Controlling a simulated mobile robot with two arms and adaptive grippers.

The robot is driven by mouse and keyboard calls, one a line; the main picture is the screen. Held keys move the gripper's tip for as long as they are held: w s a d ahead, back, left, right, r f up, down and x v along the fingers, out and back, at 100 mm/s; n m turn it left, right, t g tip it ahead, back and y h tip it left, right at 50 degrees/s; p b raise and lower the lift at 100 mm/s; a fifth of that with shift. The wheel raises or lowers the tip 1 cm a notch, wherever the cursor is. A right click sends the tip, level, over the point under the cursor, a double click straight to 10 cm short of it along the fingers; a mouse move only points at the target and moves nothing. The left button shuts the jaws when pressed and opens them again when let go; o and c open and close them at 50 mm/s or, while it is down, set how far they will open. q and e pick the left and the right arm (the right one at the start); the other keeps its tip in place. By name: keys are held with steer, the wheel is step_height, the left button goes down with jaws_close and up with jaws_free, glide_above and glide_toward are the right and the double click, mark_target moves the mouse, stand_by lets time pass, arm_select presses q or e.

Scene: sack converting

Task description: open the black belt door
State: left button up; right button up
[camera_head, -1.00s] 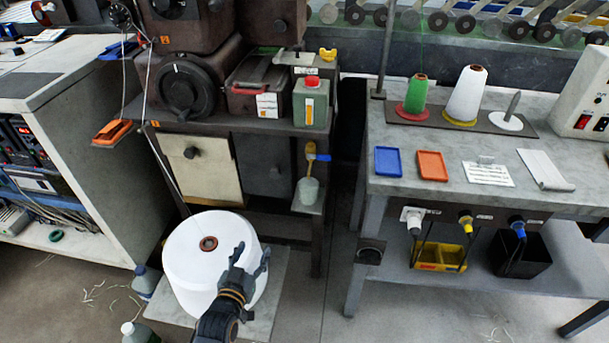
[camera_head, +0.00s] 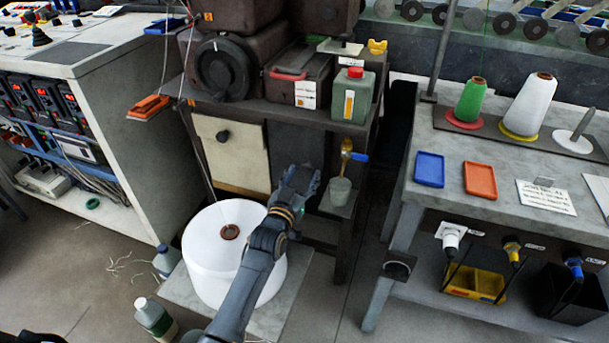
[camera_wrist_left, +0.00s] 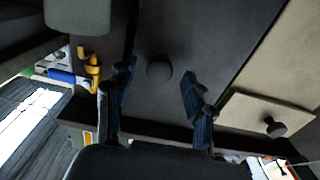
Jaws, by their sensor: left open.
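The black belt door (camera_head: 292,140) is the dark panel of the machine cabinet, right of a cream door. It looks closed. In the left wrist view the dark door (camera_wrist_left: 205,35) fills the middle, with a round dark knob (camera_wrist_left: 159,70) on it. My left gripper (camera_head: 302,182) is in front of the dark door and hides its lower part in the head view. In the wrist view the open fingers (camera_wrist_left: 157,90) stand on either side of the knob, apart from it; nothing is held. My right gripper is not in view.
The cream door (camera_head: 232,155) with its own knob is on the left. A white roll (camera_head: 215,265) stands below my left arm. A brass tap (camera_head: 346,148) with a blue handle and a cup (camera_head: 341,191) are just right. A grey workbench (camera_head: 400,215) stands further right.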

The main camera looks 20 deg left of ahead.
arm_select(q)
steer(key=shift+w, duration=0.85)
steer(key=shift+c, duration=0.2)
jaws_close()
steer(key=shift+s, duration=0.1)
